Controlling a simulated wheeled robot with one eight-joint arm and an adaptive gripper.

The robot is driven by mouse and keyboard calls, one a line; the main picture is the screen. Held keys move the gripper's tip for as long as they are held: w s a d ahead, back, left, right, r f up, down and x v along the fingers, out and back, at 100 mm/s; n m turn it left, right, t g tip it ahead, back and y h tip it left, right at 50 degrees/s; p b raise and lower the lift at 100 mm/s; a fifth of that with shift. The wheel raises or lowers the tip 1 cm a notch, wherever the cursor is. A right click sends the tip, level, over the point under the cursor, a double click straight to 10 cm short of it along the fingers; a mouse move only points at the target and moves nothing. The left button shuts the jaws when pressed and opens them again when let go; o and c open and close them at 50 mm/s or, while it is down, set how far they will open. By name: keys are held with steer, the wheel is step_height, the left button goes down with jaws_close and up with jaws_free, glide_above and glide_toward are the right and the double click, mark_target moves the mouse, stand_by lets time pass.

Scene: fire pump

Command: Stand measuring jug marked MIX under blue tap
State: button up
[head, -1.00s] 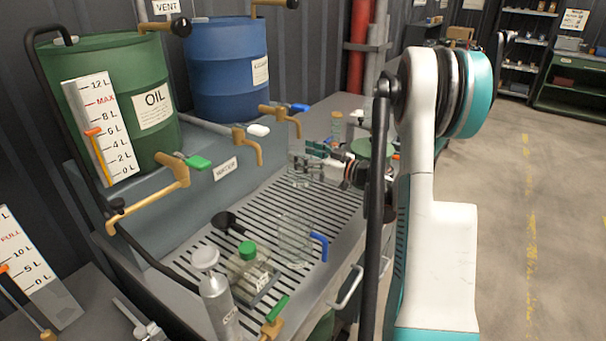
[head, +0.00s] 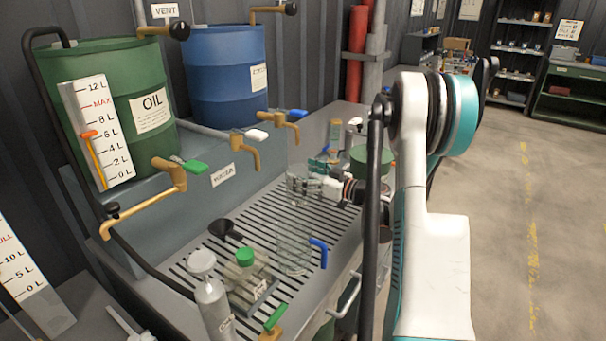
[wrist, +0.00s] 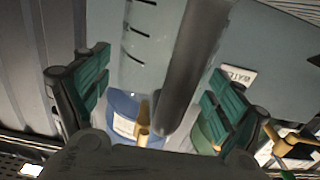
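The blue-handled tap (head: 281,118) is the rightmost brass tap under the blue drum. A clear jug (head: 301,184) stands out in front of my gripper (head: 318,183), below and slightly right of this tap. In the wrist view, my gripper's teal finger pads (wrist: 155,88) lie on both sides of the clear jug (wrist: 138,62), which has black graduations and a grey handle between the pads. My gripper appears shut on its body. No MIX lettering is readable. The head view is too small to tell whether its base touches the grating.
Another clear jug with a blue handle (head: 293,247) stands on the slotted grating (head: 250,222). A green-capped bottle (head: 245,272), a grey bottle (head: 211,295) and a dark funnel (head: 222,229) are nearby. Green-handled (head: 166,182) and white-handled (head: 245,148) taps overhang the left side.

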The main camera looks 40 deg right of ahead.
steer(key=shift+s+d+r, duration=0.1)
steer(key=shift+s+r, duration=0.05)
steer(key=shift+s, duration=0.05)
steer(key=p+v, duration=0.3)
steer(key=v, duration=0.8)
steer(key=shift+s+p, duration=0.3)
steer(key=shift+p, duration=0.05)
steer(key=shift+d, duration=0.1)
stand_by(1.7)
